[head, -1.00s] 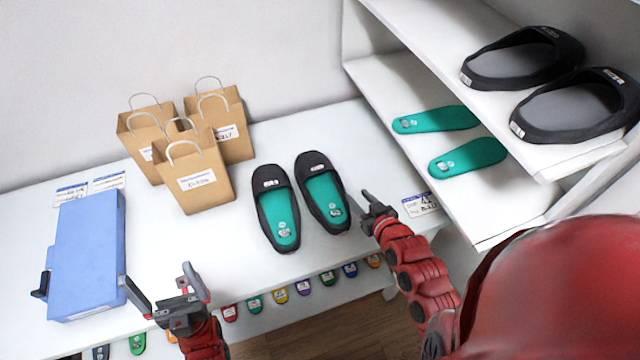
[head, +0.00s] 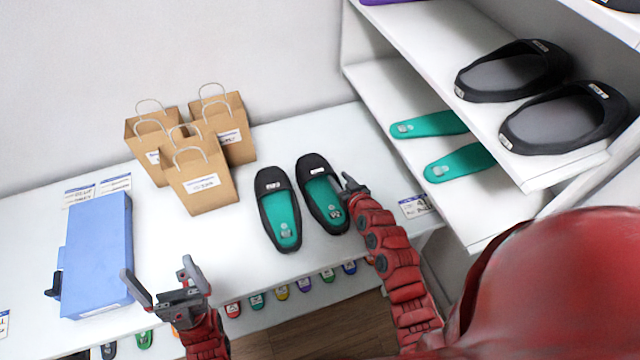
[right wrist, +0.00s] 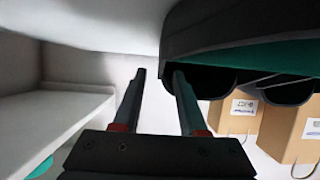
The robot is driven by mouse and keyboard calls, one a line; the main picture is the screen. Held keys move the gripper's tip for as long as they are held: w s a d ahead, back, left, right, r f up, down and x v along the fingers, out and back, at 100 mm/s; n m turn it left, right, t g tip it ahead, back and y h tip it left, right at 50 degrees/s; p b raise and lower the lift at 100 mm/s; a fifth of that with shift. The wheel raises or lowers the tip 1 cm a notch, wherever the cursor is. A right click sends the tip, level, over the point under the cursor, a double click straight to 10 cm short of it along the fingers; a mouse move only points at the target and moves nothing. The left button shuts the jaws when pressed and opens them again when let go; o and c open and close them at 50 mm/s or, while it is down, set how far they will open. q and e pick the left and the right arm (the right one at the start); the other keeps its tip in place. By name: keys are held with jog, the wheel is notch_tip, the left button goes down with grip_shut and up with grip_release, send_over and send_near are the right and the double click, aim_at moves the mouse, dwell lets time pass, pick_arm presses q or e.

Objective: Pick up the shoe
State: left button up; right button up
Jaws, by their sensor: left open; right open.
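Two black shoes with teal insoles lie side by side on the white table: the left shoe (head: 279,212) and the right shoe (head: 322,196). My right gripper (head: 347,184) is open at the right side of the right shoe, close to its edge. In the right wrist view the open fingers (right wrist: 160,72) point ahead with nothing between them, and a black shoe with a teal insole (right wrist: 240,40) looms close at the upper right. Whether a finger touches it I cannot tell. My left gripper (head: 158,280) is open and empty near the table's front edge.
Several paper bags (head: 203,185) stand behind and left of the shoes. A blue case (head: 98,255) lies at the left. A white shelf (head: 440,85) at the right holds teal insoles (head: 430,125) and two larger black shoes (head: 565,118).

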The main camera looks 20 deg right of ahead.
jog(key=shift+w+f, duration=0.3)
grip_shut()
jog(key=shift+r, duration=0.1)
dwell(1.2)
